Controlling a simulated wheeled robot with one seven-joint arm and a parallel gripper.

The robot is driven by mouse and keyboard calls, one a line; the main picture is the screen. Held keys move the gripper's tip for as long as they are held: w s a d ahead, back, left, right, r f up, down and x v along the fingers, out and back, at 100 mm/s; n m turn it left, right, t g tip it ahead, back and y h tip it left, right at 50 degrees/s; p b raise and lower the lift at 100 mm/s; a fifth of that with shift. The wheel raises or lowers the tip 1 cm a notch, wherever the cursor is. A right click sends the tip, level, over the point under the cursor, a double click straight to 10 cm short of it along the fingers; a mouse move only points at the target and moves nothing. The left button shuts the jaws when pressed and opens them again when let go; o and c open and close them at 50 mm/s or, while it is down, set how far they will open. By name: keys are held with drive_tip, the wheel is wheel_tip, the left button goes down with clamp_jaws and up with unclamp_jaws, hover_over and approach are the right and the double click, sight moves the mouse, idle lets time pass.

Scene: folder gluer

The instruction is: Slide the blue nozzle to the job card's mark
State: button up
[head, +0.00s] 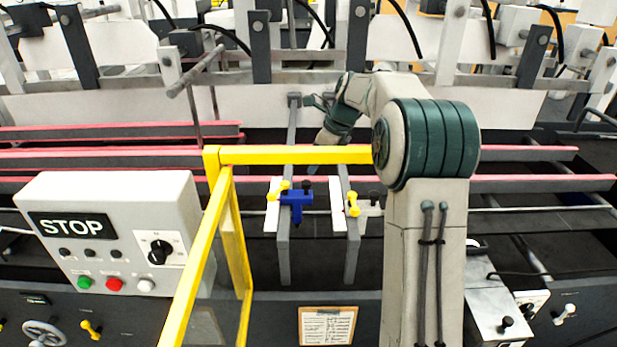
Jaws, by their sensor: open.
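The blue nozzle (296,199) sits on a grey bar in the middle of the head view.
The yellow guard rail (290,155) crosses in front of the bars. A whitish nozzle (371,207) with a yellow knob is right of the blue one. A STOP control box (115,230) stands at left. Red-edged rails (100,152) run behind.

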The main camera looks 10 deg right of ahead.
sight(306, 183)
drive_tip(key=p+x, duration=0.1)
drive_tip(key=x, duration=0.6)
drive_tip(key=shift+w+f, duration=0.1)
drive_tip(key=shift+f, duration=0.25)
drive_tip(key=shift+a, duration=0.1)
clamp_jaws()
